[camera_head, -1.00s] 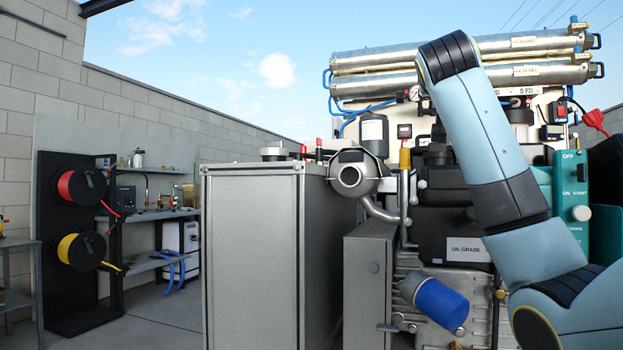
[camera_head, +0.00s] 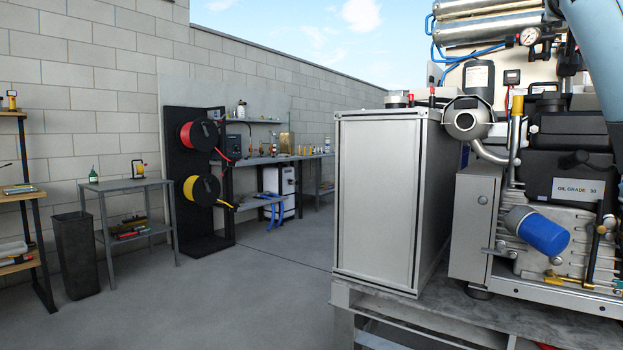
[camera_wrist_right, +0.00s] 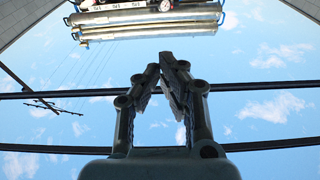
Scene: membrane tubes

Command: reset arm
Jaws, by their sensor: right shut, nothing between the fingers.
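My right gripper (camera_wrist_right: 160,72) shows in the right wrist view, with its fingertips together and nothing between them. It points up against the sky. The silver membrane tubes (camera_wrist_right: 150,20) lie across the top of that view, beyond the fingertips and apart from them. In the head view the tubes (camera_head: 490,20) run along the top of the machine at the upper right, partly cut off by the frame. A piece of my right arm shows at the upper right corner. My left gripper is not in view.
The machine with its blue filter (camera_head: 543,236) and a grey cabinet (camera_head: 385,200) stand on a pallet-like platform (camera_head: 400,305) at the right. Cable reels (camera_head: 200,135), a small table (camera_head: 130,186) and a bin (camera_head: 75,255) line the left wall. The floor between is open.

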